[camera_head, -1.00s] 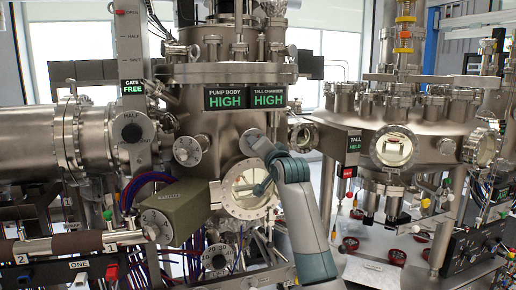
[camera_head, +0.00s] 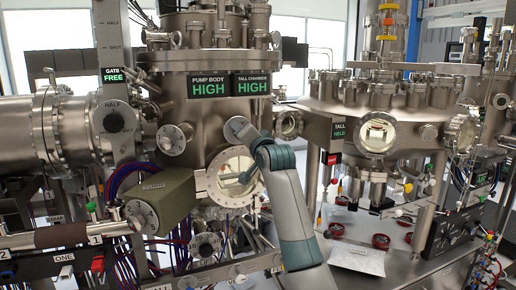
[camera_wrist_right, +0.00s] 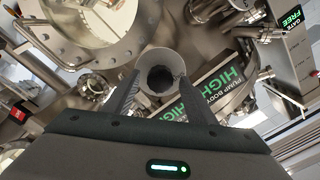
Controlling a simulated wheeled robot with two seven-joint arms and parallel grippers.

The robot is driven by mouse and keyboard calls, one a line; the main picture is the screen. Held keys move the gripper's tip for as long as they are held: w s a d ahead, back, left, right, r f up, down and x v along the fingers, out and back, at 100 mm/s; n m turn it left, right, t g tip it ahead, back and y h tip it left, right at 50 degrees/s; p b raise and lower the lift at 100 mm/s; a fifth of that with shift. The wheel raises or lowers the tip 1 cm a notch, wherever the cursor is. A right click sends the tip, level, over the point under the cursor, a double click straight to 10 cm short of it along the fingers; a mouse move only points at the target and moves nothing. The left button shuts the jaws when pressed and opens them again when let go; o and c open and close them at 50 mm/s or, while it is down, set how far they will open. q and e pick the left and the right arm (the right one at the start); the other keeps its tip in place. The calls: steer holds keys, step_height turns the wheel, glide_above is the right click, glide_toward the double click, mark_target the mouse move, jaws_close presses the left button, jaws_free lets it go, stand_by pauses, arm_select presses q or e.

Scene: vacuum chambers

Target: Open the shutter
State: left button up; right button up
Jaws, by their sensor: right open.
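A round, grey, short cylindrical knob (camera_head: 237,129) sticks out of the pump body above its round viewport (camera_head: 229,192). In the right wrist view the knob's hollow-looking round end (camera_wrist_right: 160,72) lies between the two fingers of my right gripper (camera_wrist_right: 156,82). The fingers are open, one on each side; I cannot tell whether they touch it. In the head view my right arm covers part of the viewport, and the fingertips cannot be made out. My left gripper is not in view.
Signs on the chamber read PUMP BODY HIGH (camera_head: 209,86) and TALL CHAMBER HIGH (camera_head: 253,84). A gate scale (camera_head: 113,75) reads FREE. A green-grey box (camera_head: 165,198) with a numbered dial stands left of the viewport. Cables hang below. The tall chamber (camera_head: 400,105) stands at right.

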steer(key=b+v, duration=0.6)
steer(key=v, duration=1)
steer(key=shift+s+b, duration=0.3)
steer(key=shift+s, duration=0.05)
steer(key=shift+d, duration=0.1)
